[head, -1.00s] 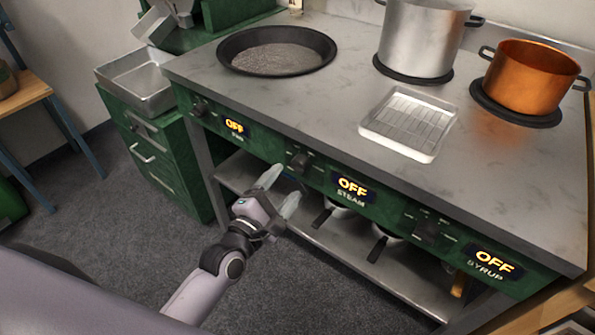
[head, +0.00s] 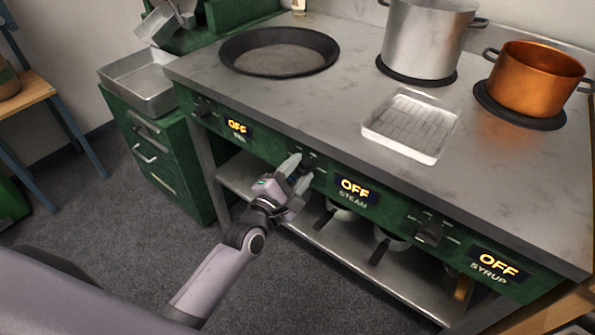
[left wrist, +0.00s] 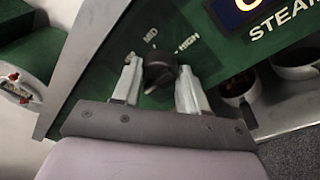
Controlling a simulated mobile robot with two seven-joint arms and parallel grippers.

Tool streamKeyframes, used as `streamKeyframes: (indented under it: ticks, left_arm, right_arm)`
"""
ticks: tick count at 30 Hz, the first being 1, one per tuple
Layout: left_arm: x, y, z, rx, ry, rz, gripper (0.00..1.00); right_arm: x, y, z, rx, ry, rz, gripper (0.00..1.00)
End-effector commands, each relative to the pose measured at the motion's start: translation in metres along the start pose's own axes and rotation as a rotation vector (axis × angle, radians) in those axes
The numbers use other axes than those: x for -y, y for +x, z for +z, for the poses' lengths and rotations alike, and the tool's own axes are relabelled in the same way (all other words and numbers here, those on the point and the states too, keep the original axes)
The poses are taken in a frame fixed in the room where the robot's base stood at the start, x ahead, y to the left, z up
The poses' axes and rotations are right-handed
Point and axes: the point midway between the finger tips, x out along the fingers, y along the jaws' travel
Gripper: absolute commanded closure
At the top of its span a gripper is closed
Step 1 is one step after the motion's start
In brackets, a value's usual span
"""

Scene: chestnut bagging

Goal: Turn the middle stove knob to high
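The middle stove knob (left wrist: 160,72) is a dark round knob on the green front panel, with MID and HIGH marks beside it in the left wrist view. The display to its right, labelled STEAM (head: 354,190), reads OFF. My left gripper (head: 297,173) is at this knob, its fingers open. In the left wrist view the fingers lie on either side of the knob, with a small gap visible at each side. In the head view the fingers partly hide the knob. My right gripper is not in view.
The left knob (head: 203,106) and right knob (head: 429,233) sit on the same panel, their displays also reading OFF. A pan (head: 279,51), a steel pot (head: 425,40), a copper pot (head: 533,77) and a wire-rack tray (head: 411,126) stand on top. Pans hang or sit below.

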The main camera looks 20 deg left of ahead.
Motion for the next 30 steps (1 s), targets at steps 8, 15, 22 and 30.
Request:
streamKeyframes:
  ticks: [8,15,22,30]
  left_arm:
    - [-0.0001,-0.0003,-0.0003,0.001,0.018,0.003,0.88]
    - [0.0006,-0.0002,-0.0007,0.009,0.125,0.013,0.88]
    - [0.0013,-0.0003,-0.0014,0.023,0.316,0.033,0.88]
    - [0.0018,-0.0002,-0.0023,0.041,0.572,0.060,0.88]
  right_arm:
    - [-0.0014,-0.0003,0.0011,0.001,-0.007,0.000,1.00]
    - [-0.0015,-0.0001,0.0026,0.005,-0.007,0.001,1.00]
    - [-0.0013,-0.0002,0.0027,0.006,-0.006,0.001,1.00]
    - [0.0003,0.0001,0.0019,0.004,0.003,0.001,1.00]
